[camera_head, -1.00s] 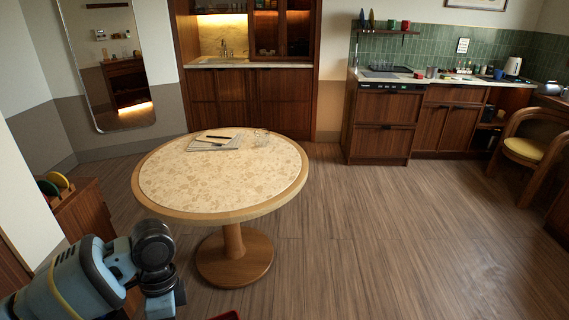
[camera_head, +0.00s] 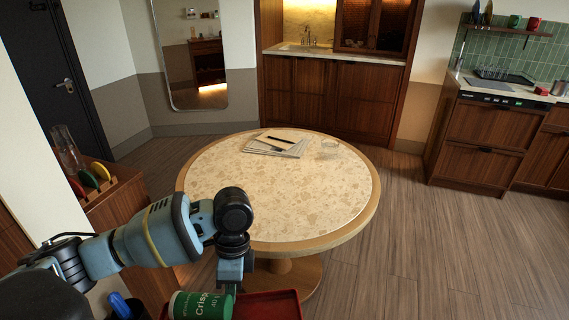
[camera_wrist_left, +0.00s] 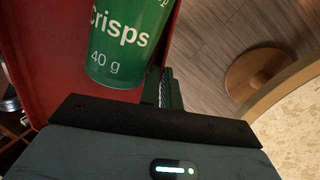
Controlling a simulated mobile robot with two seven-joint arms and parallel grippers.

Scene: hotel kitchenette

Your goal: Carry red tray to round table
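The red tray (camera_head: 272,305) shows at the bottom of the head view, cut off by the frame edge. In the left wrist view its red floor and wall (camera_wrist_left: 60,65) fill the left side. A green crisps can (camera_head: 200,306) is on the tray; it also shows in the left wrist view (camera_wrist_left: 122,45). My left gripper (camera_wrist_left: 163,88) is at the tray's rim, its fingers close together and seemingly shut on it. The round table (camera_head: 285,185) stands just ahead, its pale speckled top beyond the tray. My right gripper is not in view.
Papers with a dark pen (camera_head: 272,145) and a clear glass dish (camera_head: 329,149) lie at the table's far side. The near and middle tabletop is clear. A wooden cabinet (camera_head: 125,225) with coloured plates stands at left. Open floor (camera_head: 430,240) lies at right.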

